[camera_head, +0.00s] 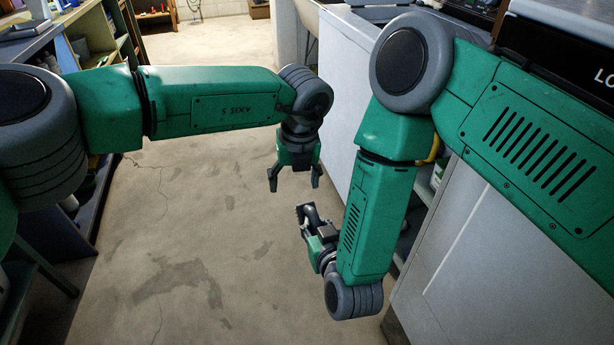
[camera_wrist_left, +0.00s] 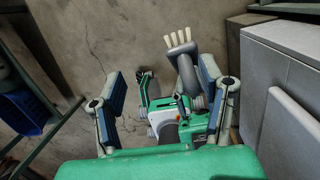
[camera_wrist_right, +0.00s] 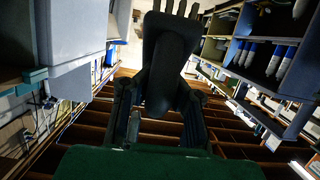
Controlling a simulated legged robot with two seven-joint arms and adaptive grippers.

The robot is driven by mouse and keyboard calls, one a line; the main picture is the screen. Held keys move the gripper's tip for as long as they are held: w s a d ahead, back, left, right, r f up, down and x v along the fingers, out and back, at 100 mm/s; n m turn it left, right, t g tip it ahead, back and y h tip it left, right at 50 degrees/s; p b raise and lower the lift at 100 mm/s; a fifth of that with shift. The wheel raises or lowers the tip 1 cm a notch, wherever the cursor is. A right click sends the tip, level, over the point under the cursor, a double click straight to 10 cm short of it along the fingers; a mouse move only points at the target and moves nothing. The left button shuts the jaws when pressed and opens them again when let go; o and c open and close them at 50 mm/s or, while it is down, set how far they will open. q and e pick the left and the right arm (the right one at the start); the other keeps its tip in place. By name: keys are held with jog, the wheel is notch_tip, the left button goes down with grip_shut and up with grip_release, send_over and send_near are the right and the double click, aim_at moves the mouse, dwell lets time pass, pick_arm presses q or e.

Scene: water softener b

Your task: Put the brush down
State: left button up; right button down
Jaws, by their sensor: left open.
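The brush, a dark piece with a row of pale-tipped tufts, shows in the left wrist view (camera_wrist_left: 182,62) and stands up large in the right wrist view (camera_wrist_right: 167,60). My right gripper (camera_head: 312,222) holds it above the floor, with a finger on each side of its lower part (camera_wrist_right: 163,115); the exact contact is partly hidden. My left gripper (camera_head: 294,183) is open and empty, pointing down, higher than the right one. In the left wrist view its two fingers (camera_wrist_left: 168,95) stand wide apart, with the right gripper and brush seen between and below them.
A white cabinet (camera_head: 335,85) and a pale appliance front (camera_head: 470,260) line the right side. Shelving (camera_head: 95,60) stands on the left, with a blue bin (camera_wrist_left: 25,110) low down. The concrete floor (camera_head: 190,240) between them is bare.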

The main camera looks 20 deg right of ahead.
jog(key=shift+a, duration=0.1)
pick_arm(q)
jog(key=shift+s+d+r+n+g+h, duration=0.4)
jog(key=shift+s+d+r+n+g, duration=0.3)
jog(key=shift+s+d+r+n, duration=0.35)
jog(key=shift+s, duration=0.1)
notch_tip(320, 180, down, 12)
jog(key=shift+r, duration=0.1)
jog(key=c, duration=1.3)
jog(key=shift+a, duration=0.1)
pick_arm(e)
jog(key=shift+r, duration=0.7)
